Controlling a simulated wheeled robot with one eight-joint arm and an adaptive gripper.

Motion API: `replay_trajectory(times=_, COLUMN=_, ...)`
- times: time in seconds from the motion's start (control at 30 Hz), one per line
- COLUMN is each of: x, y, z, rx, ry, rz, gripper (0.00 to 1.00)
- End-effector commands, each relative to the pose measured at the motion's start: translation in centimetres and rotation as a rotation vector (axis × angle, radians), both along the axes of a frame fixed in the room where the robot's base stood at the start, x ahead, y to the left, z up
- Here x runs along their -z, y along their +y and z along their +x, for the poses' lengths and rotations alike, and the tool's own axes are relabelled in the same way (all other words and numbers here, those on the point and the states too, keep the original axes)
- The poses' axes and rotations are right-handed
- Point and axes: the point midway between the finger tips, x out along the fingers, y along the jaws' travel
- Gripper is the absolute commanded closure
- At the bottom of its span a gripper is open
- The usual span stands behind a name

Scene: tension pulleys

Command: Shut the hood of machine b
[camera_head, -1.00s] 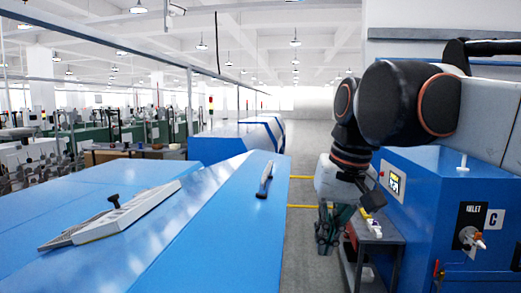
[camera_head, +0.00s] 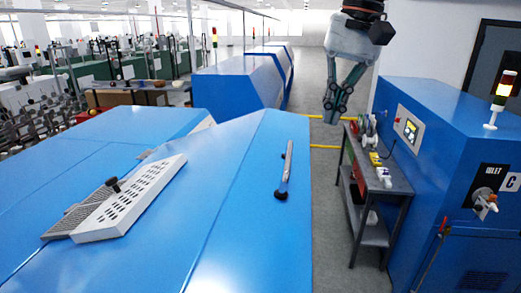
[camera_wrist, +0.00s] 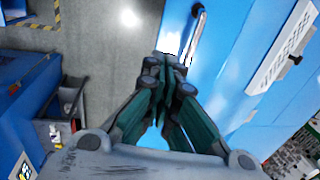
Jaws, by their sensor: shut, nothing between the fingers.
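A large blue machine hood (camera_head: 230,195) fills the left foreground of the head view. A bar handle (camera_head: 286,168) with a dark knob lies on its sloping face. No letter shows on this machine, and I cannot tell how far the hood is open. My gripper (camera_head: 335,118) hangs above the aisle, beyond and to the right of the handle, apart from the hood. In the wrist view its green fingers meet, shut and empty (camera_wrist: 172,60). The handle also shows there (camera_wrist: 197,32), near the fingertips in the picture; its actual distance is unclear.
A blue machine (camera_head: 440,165) marked C stands at the right with a signal light (camera_head: 504,88). A grey trolley (camera_head: 385,180) with small parts stands beside it. A vented grey panel (camera_head: 120,200) lies on the left machine. The aisle floor (camera_head: 328,220) is clear.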

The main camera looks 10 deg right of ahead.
Motion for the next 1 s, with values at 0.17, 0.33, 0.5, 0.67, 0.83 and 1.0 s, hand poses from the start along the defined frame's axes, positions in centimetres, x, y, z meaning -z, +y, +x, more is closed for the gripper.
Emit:
replay_trajectory(times=0.17, x=1.9, y=0.3, z=0.1, rx=-0.001, ry=0.0, rz=0.0, gripper=1.0)
replay_trajectory(times=0.33, x=4.8, y=0.9, z=0.2, rx=-0.001, ry=0.0, rz=0.0, gripper=1.0)
replay_trajectory(times=0.5, x=7.8, y=1.4, z=0.4, rx=-0.001, ry=0.0, rz=0.0, gripper=1.0)
replay_trajectory(times=0.67, x=10.4, y=1.8, z=0.6, rx=-0.001, ry=0.0, rz=0.0, gripper=1.0)
replay_trajectory(times=0.83, x=12.3, y=2.1, z=0.7, rx=-0.001, ry=0.0, rz=0.0, gripper=1.0)
replay_trajectory(times=1.0, x=13.3, y=2.3, z=0.7, rx=0.0, ry=0.0, rz=0.0, gripper=1.0)
